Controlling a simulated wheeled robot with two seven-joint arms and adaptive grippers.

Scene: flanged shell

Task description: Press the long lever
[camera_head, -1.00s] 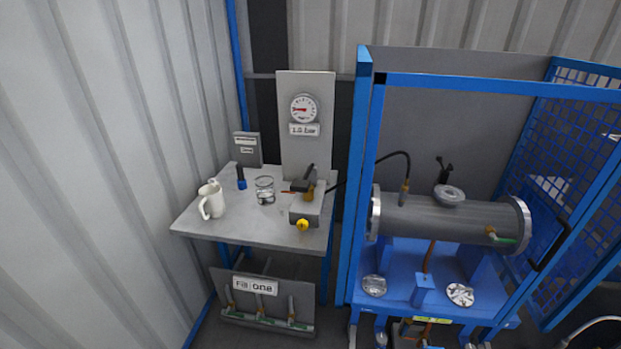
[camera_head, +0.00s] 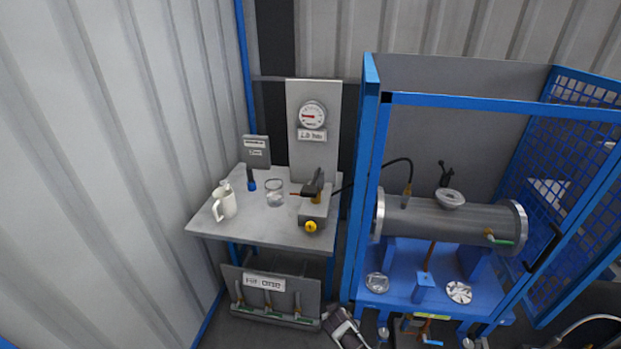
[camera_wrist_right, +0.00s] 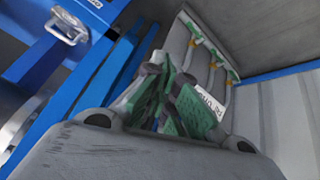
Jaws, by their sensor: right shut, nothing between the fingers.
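A grey hand-pump-like block (camera_head: 314,212) with a dark lever (camera_head: 315,183) on top and a yellow knob (camera_head: 311,226) stands on the small table. Below the table, a grey panel (camera_head: 240,273) carries three upright pipes with green levers (camera_head: 270,313) near its foot. I cannot tell which lever is the long one. My right gripper (camera_head: 345,325) shows at the bottom edge, low and right of the panel, apart from it. In the right wrist view my gripper (camera_wrist_right: 167,110) is shut and empty, with the panel (camera_wrist_right: 176,45) beyond its fingers. My left gripper is not in view.
The table (camera_head: 240,235) also holds a white mug (camera_head: 225,203), a glass (camera_head: 274,192) and a blue-based item (camera_head: 252,181). A gauge (camera_head: 312,115) is on the board behind. A blue frame (camera_head: 366,180) around a grey cylinder (camera_head: 450,220) stands close on the right.

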